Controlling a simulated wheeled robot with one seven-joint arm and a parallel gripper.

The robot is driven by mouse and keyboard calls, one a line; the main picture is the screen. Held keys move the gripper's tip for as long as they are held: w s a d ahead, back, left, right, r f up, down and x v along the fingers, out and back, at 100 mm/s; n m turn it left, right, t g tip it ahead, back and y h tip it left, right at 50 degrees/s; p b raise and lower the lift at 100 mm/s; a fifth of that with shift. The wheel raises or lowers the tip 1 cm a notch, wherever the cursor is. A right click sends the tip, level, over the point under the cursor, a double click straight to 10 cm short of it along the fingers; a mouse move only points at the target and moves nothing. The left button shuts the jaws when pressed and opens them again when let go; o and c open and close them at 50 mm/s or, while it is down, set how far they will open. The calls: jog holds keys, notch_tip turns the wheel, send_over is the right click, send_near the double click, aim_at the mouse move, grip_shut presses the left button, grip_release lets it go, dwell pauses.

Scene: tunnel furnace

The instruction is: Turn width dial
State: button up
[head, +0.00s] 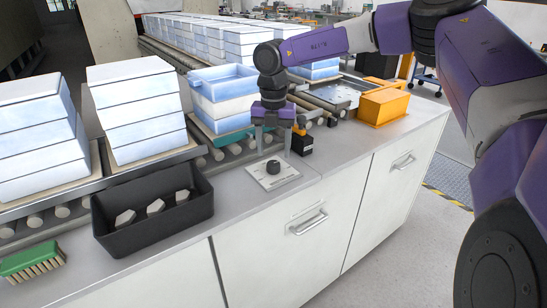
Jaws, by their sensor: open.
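The dial is a small black knob (273,167) on a flat pale plate (268,182) with dark markings, lying on the grey counter. The markings are too small to read. My gripper (273,151) points down above the knob, slightly toward the far side in the picture. Its two fingers are spread apart, one to the left and one to the right, with nothing between them. The fingertips look close to the knob's height, but I cannot tell whether they touch the plate or the knob.
A black and orange device (302,142) stands close to the right finger. A roller conveyor (222,152) with stacked white-blue trays runs behind. A black bin (197,211) with several grey pieces, a green brush (30,260) and an orange box (383,106) sit nearby.

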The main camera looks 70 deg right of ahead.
aim_at(274, 163)
jog(key=shift+r, duration=1.8)
